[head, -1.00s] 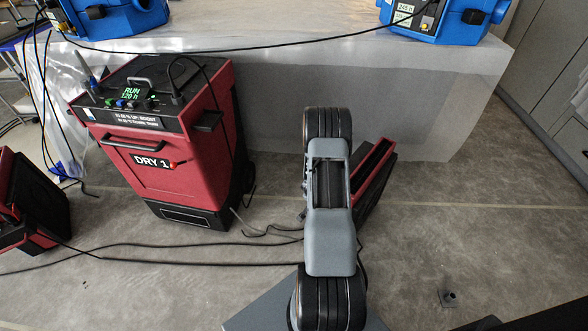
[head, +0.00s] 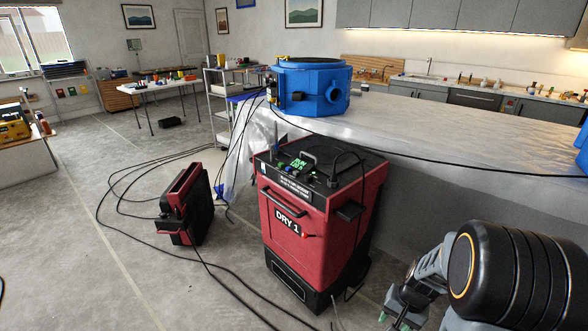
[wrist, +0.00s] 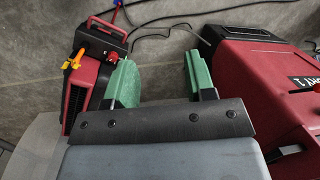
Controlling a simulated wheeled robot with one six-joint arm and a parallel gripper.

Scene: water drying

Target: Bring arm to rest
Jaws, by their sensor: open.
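My arm is at the lower right of the head view, and its end hangs low there. My gripper (wrist: 158,82) shows at the centre of the wrist view, with two green fingertips spread apart and nothing between them. In the head view the gripper (head: 394,321) is partly cut off by the bottom edge. It is to the right of the red DRY 1 machine (head: 285,225). In the wrist view a red body with "1" on it (wrist: 250,70) lies right of the fingers. A smaller red and black unit (wrist: 90,85) lies left of them.
A plastic-covered counter (head: 440,130) runs behind DRY 1 and carries a blue machine (head: 313,88). Another red unit (head: 187,205) stands on the floor at left. Black cables (head: 130,215) cross the floor. Open floor (head: 70,220) lies at far left.

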